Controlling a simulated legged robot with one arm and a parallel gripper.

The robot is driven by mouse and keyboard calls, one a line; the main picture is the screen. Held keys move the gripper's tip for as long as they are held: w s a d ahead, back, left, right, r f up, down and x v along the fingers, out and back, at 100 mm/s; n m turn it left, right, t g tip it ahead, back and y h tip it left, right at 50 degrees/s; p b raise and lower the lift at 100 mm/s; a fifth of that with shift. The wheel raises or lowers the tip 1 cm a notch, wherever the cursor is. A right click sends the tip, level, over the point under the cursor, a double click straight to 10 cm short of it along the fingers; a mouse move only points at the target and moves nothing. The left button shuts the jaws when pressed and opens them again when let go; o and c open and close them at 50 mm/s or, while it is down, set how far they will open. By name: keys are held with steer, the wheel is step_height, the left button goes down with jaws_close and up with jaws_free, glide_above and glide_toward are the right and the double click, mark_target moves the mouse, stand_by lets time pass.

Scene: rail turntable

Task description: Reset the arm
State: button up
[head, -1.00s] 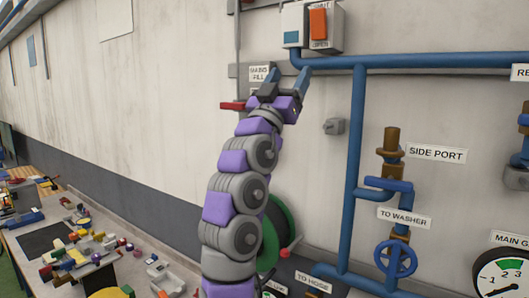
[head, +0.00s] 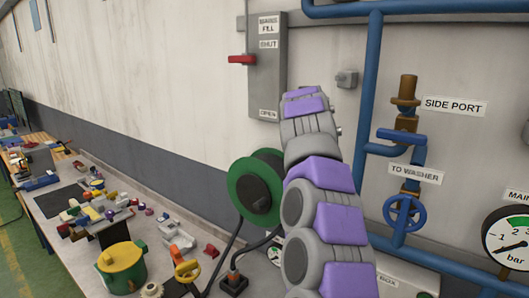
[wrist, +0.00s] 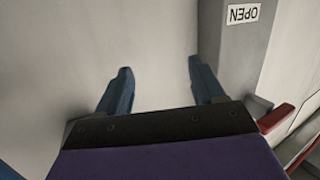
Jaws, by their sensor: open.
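My arm rises in the head view as a chain of purple and grey links in front of the wall. Its upper end is folded so that the gripper itself is hidden there. In the wrist view my gripper (wrist: 158,82) is open, with two blue fingers apart and nothing between them. The pale wall lies beyond the fingers. The grey mains fill panel (head: 267,75) with its red lever (head: 242,60) is left of my arm in the head view. The red lever also shows at the right edge of the wrist view (wrist: 277,118), beside my gripper and apart from the fingers.
Blue pipes (head: 370,90) and a blue valve wheel (head: 404,213) are at the right, with a pressure gauge (head: 509,238). A green hose reel (head: 252,188) hangs left of my arm. A cluttered workbench (head: 60,232) runs along the left.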

steer(key=s+a+f+n+g+y+b, duration=0.25)
steer(key=s+f+g, duration=0.45)
steer(key=s+f, duration=1.15)
steer(key=s+d+f+g+b, duration=0.1)
steer(key=s+f+g, duration=0.2)
steer(key=s+f, duration=0.5)
steer(key=s+d+f+m+g+b, duration=0.1)
steer(key=s+f+g, duration=0.3)
steer(key=s, duration=1.7)
steer(key=s+d+f+g, duration=0.3)
steer(key=s+f, duration=1.1)
steer(key=shift+s+f+g+b, duration=0.25)
steer(key=shift+s+g+b, duration=0.1)
steer(key=shift+g+b, duration=0.05)
